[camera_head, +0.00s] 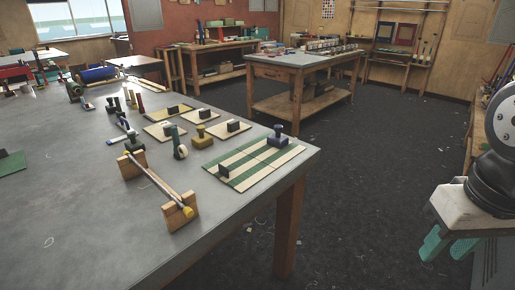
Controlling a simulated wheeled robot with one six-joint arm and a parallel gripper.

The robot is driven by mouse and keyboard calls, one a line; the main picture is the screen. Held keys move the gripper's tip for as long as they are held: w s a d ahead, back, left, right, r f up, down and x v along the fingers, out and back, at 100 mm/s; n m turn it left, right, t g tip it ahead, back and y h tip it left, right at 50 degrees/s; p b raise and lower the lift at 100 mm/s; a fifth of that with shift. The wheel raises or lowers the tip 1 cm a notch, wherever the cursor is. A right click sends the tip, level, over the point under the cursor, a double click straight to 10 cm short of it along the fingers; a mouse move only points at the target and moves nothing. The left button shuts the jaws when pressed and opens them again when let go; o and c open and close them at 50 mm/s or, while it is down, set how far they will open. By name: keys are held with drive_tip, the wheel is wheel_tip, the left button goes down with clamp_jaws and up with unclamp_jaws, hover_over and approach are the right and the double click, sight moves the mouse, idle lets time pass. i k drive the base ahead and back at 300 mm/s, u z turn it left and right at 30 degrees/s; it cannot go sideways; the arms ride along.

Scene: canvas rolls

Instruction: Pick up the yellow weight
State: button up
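A yellow weight with a knob on top (203,137) stands upright on the grey table (85,190), behind the green-and-cream striped mat (255,160). A dark green weight (180,146) stands to its left, apart from it. A dark blue weight (278,135) stands on the far right part of the striped mat. My gripper is not in view; only part of my arm and body shows at the right edge.
A rod on two wooden blocks (160,184) lies in front of the weights. Small cream squares with dark blocks (233,127) lie behind them. The table's right corner (316,150) is close to the striped mat. Open dark floor (385,170) lies to the right.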

sight(204, 140)
drive_tip(key=z, duration=0.85)
drive_tip(key=i, duration=1.1)
drive_tip(key=u, duration=0.8)
drive_tip(key=i, duration=0.6)
drive_tip(key=u, duration=1.25)
drive_tip(key=i, duration=0.45)
drive_tip(key=u, duration=0.4)
